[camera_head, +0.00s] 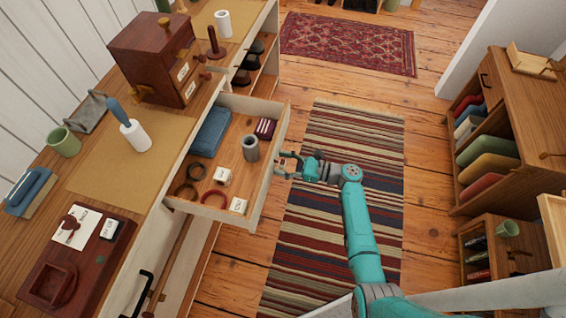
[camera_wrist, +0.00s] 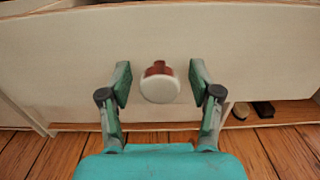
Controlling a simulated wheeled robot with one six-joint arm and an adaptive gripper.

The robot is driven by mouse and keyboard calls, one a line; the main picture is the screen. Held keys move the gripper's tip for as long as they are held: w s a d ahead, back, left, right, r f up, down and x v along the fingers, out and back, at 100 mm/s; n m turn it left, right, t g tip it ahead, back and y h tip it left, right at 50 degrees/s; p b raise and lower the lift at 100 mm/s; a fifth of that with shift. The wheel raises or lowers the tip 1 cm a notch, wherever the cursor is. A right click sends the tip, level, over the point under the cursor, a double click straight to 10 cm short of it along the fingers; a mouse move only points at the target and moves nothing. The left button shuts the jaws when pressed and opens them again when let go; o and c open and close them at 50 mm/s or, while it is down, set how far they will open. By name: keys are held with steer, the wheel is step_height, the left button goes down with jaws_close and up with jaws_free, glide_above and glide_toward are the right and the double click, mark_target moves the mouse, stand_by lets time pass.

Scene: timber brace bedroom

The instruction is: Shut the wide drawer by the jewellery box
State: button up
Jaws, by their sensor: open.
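The wide drawer (camera_head: 264,198) is pulled out from the long wooden dresser, with its pale front facing right. It holds a blue folded cloth or case, a grey cylinder, bracelet-like rings and small tagged items. The jewellery box (camera_head: 150,62), dark red wood with small drawers and brass-coloured knobs, stands on the dresser top behind it. My gripper (camera_head: 289,166) is just outside the drawer front. In the wrist view my gripper (camera_wrist: 160,82) is open, its fingers either side of a round white knob (camera_wrist: 160,88) with a red-brown stem on the drawer front; no finger visibly touches it.
A striped rug (camera_head: 325,225) covers the floor beneath my arm. A wooden shelf unit (camera_head: 520,120) stands at the right, with a lower cabinet before it. The dresser top (camera_head: 130,195) carries a mug, a paper roll and trays. Bare floor lies between the rugs.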

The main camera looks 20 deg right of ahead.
mark_target(208, 147)
jaws_close()
steer(key=x, duration=2.6)
steer(key=shift+w+a, duration=0.15)
steer(key=shift+a, duration=0.15)
jaws_free()
steer(key=shift+a, duration=0.1)
steer(key=v, duration=1.1)
steer(key=shift+s+d, duration=0.25)
steer(key=shift+d, duration=0.15)
